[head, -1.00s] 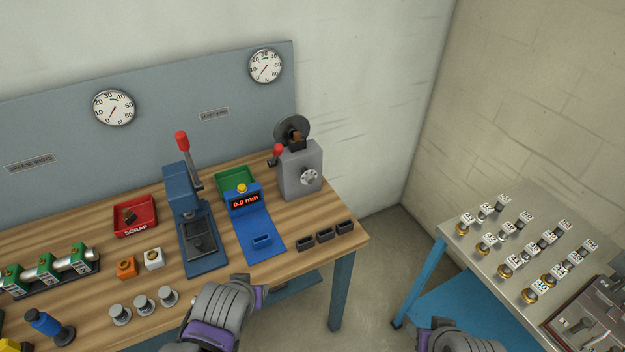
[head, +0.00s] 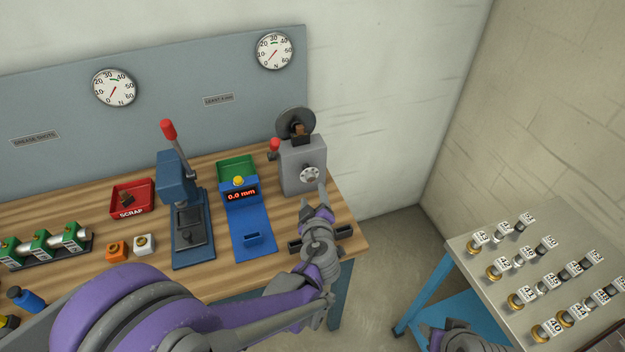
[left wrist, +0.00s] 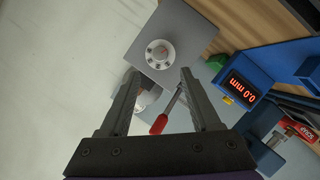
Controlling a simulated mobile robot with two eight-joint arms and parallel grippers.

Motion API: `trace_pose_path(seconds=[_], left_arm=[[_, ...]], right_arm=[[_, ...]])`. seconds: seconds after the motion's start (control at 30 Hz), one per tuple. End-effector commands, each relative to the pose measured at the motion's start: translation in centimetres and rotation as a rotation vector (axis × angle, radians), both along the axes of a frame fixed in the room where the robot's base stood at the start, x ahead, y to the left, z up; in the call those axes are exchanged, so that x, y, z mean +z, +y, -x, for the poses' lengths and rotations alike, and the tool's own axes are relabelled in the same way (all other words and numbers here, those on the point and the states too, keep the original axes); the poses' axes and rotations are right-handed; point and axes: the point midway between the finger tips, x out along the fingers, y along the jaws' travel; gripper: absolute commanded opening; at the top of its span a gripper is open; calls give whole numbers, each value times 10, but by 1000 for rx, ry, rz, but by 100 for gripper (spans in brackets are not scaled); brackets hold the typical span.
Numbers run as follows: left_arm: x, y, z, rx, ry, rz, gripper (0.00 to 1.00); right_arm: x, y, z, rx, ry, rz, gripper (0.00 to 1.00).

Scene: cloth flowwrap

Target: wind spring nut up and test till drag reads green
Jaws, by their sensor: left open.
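The spring nut, a pale round knob with small holes (head: 310,174), is on the front of the grey machine (head: 291,160). My left gripper (head: 322,190) is open in front of the machine, just below the nut. In the left wrist view the nut (left wrist: 160,54) shows just beyond the two spread fingertips (left wrist: 158,73), with nothing held between them. The red-tipped lever (head: 275,145) is on the machine's left side. My right gripper's fingers are out of view.
A blue gauge stand (head: 242,193) reading 0.0 mm stands left of the machine, beside a blue lever press (head: 177,180). Dark small trays lie partly behind my left wrist. A red scrap tray (head: 132,198) is further left. A metal table (head: 590,238) with labelled parts stands at right.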

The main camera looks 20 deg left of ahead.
Motion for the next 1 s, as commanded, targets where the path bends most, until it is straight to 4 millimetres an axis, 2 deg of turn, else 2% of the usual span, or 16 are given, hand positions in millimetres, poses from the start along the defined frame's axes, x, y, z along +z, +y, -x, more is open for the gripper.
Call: trace_pose_path(seconds=[0.2,0.4,0.6,0.87,1.0], left_arm=[[-13,15,-40,4,2,-1,64],[-21,24,-68,2,1,-1,64],[-25,28,-80,3,2,0,64],[-25,28,-80,1,2,-1,64],[-25,28,-80,1,2,-1,40]], right_arm=[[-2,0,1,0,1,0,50],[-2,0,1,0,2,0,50],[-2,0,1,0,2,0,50],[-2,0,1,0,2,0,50],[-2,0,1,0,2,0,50]])
